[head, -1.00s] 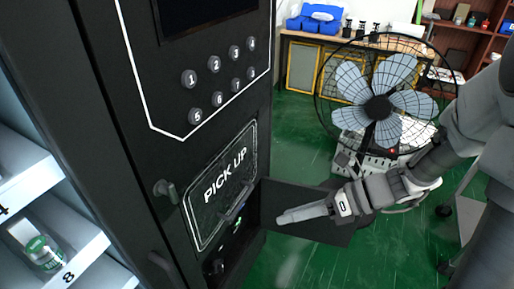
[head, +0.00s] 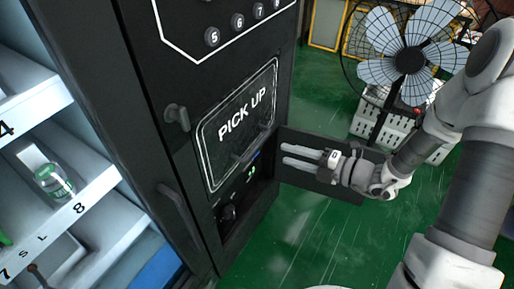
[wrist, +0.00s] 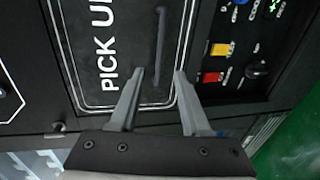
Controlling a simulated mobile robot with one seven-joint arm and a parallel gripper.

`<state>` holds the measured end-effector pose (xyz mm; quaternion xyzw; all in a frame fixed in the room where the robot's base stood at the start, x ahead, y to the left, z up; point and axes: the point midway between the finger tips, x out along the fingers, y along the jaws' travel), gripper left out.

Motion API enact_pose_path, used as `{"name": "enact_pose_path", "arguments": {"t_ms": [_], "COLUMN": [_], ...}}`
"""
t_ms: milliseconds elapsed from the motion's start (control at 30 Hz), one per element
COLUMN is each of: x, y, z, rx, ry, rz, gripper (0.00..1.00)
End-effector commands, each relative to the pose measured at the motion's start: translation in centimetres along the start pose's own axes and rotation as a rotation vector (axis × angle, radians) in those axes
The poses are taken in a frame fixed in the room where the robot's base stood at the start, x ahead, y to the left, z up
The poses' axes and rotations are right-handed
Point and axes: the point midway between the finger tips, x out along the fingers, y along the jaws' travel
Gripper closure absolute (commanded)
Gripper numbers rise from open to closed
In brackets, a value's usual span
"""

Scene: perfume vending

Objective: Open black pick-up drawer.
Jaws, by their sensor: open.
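The black pick-up drawer (head: 222,150) is a panel with a white rounded outline and the words PICK UP, low on the front of the black vending machine. It looks closed. A thin dark handle bar (wrist: 161,40) runs along it in the wrist view. My gripper (head: 284,154) is open and empty, to the right of the drawer in the head view. In the wrist view my gripper (wrist: 160,74) points at the panel, its fingertips either side of the line of the handle. I see no contact with the handle.
A small black door (head: 345,190) stands swung open beside a control recess (head: 232,210) with a dark knob, behind my gripper. A latch handle (head: 177,117) sticks out left of the drawer. White shelves (head: 95,190) are at the left, a fan (head: 408,60) at the back right.

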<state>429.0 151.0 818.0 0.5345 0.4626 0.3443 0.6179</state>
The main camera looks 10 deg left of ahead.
Motion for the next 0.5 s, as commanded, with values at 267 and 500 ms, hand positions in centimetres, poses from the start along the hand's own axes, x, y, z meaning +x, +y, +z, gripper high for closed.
{"name": "enact_pose_path", "arguments": {"t_ms": [267,500], "x": [6.3,9.9], "y": [-0.3,-0.2], "z": [-0.2,-0.1], "rx": [-0.003,-0.002], "ry": [0.006,0.003], "rz": [0.000,0.000], "gripper": [0.53,0.53]}}
